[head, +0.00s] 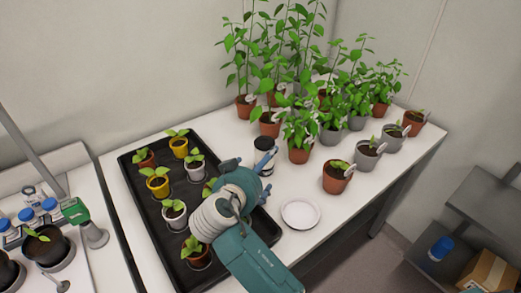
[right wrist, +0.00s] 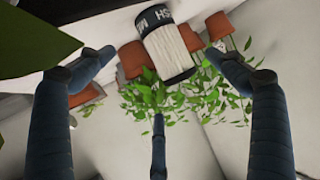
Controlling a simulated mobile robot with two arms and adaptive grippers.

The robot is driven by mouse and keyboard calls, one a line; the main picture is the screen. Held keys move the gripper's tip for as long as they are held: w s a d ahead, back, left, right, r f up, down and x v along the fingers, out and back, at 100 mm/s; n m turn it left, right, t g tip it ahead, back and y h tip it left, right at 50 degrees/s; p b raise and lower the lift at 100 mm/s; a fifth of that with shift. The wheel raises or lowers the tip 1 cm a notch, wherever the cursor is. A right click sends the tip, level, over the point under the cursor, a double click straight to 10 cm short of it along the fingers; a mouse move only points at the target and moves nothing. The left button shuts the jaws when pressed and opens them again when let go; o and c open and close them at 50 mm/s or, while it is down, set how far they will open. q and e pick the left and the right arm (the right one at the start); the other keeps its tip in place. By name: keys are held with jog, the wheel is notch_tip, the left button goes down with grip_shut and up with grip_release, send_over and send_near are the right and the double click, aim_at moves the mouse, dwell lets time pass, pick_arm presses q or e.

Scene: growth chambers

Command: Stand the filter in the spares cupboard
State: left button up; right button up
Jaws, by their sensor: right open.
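The filter (head: 264,157) is a small upright cylinder with a black cap, on the white table behind my right gripper. In the right wrist view the filter (right wrist: 170,48) shows white pleats between black end bands with lettering, upside down. My right gripper (head: 250,160) is open; its blue fingers are close to the filter, partly hiding it. In the right wrist view the filter lies beyond and between the spread fingertips (right wrist: 160,75), with nothing gripped. My left gripper is not in view. I cannot tell which thing is the spares cupboard.
A black tray (head: 127,183) of seedlings lies left of my right arm. A white saucer (head: 300,213) and potted plants (head: 337,176) stand to the right and behind. A dark shelf unit (head: 483,206) holds a blue jar (head: 441,248) and a cardboard box (head: 487,270).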

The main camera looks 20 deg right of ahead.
jog(key=b+x, duration=0.1)
jog(key=x, duration=0.1)
jog(key=b+x, duration=0.1)
jog(key=x, duration=0.1)
jog(key=shift+s+d, duration=0.1)
jog(key=shift+d, duration=0.25)
jog(key=shift+w+d+f, duration=0.1)
jog(key=shift+w+f, duration=0.05)
jog(key=shift+w, duration=0.1)
jog(key=b+x, duration=0.1)
jog(key=x, duration=0.1)
jog(key=b+x, duration=0.1)
jog(key=x, duration=0.1)
jog(key=shift+w+a+f+b, duration=0.2)
jog(key=shift+w+a+b, duration=0.05)
jog(key=shift+w+b, duration=0.1)
jog(key=shift+w+d+f, duration=0.1)
jog(key=shift+w+d, duration=0.15)
jog(key=shift+w, duration=0.1)
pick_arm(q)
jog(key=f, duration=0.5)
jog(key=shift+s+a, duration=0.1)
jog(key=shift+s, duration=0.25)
pick_arm(e)
jog(key=shift+s, duration=0.1)
jog(key=c, duration=1.5)
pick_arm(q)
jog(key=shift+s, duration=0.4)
